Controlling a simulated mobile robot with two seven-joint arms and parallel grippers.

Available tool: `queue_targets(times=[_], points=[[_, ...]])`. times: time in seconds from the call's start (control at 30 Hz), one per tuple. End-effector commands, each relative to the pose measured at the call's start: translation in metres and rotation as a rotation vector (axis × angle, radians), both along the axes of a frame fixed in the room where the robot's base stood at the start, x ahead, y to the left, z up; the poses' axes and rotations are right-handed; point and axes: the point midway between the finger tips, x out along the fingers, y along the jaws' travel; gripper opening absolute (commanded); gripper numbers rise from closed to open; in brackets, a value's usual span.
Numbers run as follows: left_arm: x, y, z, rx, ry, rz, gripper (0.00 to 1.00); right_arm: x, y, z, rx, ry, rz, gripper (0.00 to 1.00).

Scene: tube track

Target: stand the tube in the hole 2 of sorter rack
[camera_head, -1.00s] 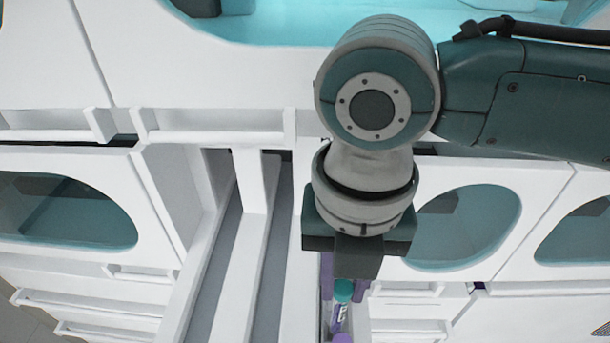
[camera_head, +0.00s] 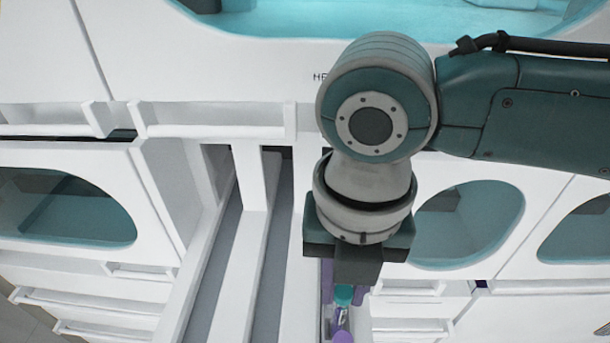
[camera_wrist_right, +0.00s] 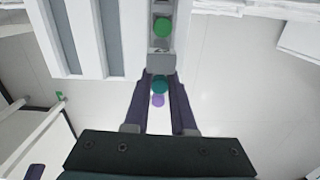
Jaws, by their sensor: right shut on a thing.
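My right gripper (camera_head: 343,300) points down, its purple fingers showing below the dark wrist block. In the right wrist view its fingers (camera_wrist_right: 159,90) close on the tube (camera_wrist_right: 160,84), whose round teal cap faces the camera. My left gripper is in neither view.
A green-capped tube (camera_wrist_right: 162,27) stands in the strip farther up the right wrist view. Long white rails with grey channels (camera_head: 270,260) run left of the gripper. White cabinet fronts with teal windows (camera_head: 470,225) stand behind. Pale floor lies on the right in the wrist view.

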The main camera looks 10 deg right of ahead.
Motion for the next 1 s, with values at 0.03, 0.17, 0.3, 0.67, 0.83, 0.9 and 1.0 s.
queue_targets(times=[0.03,0.17,0.3,0.67,0.83,0.9,1.0], points=[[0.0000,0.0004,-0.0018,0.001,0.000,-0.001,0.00,-0.0003,0.0001,-0.0027,0.000,0.000,0.000,0.00],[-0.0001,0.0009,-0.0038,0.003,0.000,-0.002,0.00,-0.0003,0.0000,-0.0067,-0.001,0.000,0.000,0.00],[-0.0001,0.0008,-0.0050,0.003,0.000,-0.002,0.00,-0.0002,0.0000,-0.0092,-0.001,0.000,0.000,0.00],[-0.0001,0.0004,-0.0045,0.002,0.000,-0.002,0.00,-0.0001,0.0001,-0.0089,-0.001,0.000,0.000,0.37],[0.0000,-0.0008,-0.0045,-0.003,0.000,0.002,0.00,-0.0001,0.0000,-0.0089,-0.001,0.000,0.000,0.56],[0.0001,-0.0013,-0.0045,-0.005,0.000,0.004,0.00,-0.0001,0.0000,-0.0089,0.000,0.000,0.000,0.59],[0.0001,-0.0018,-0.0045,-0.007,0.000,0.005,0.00,-0.0001,0.0000,-0.0089,0.000,0.000,0.000,0.59]])
